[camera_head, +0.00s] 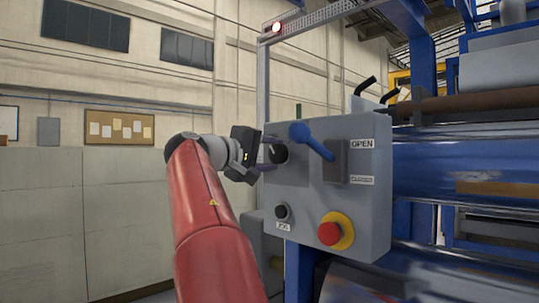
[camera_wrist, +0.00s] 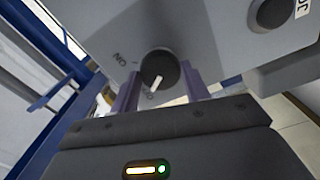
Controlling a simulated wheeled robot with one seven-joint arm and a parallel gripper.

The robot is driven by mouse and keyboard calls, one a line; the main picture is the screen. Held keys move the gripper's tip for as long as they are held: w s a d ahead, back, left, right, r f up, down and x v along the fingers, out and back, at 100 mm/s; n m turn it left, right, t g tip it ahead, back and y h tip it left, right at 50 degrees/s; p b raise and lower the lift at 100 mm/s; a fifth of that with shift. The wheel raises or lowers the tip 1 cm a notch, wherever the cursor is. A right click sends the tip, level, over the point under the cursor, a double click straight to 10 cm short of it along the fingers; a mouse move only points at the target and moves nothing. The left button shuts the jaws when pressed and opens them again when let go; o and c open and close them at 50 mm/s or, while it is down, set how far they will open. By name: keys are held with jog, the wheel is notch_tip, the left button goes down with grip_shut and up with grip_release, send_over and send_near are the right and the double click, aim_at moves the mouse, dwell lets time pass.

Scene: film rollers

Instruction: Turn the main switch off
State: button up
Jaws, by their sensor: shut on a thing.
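The main switch is a round black rotary knob on the grey control box (camera_head: 310,250). In the head view the knob (camera_head: 279,154) is partly covered by my gripper (camera_head: 270,154). In the wrist view the knob (camera_wrist: 160,70) has a white pointer mark directed down and slightly left, away from the "ON" label (camera_wrist: 121,58). Another label below the knob is mostly hidden. My gripper (camera_wrist: 161,90) is shut on the knob, with one purple finger on each side of it.
On the same box are a blue-handled lever (camera_head: 312,142) beside OPEN and CLOSED labels, a small black knob (camera_head: 282,212) and a red emergency button (camera_head: 330,233) on yellow. Blue machine rollers (camera_head: 460,165) stand to the right. A beige wall is behind on the left.

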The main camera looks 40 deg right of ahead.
dwell(0.4)
jog(key=o, duration=1)
jog(key=a+b, duration=0.1)
jog(key=a, duration=0.6)
jog(key=shift+s+a, duration=0.3)
jog(key=shift+a, duration=0.1)
jog(key=shift+f, duration=0.1)
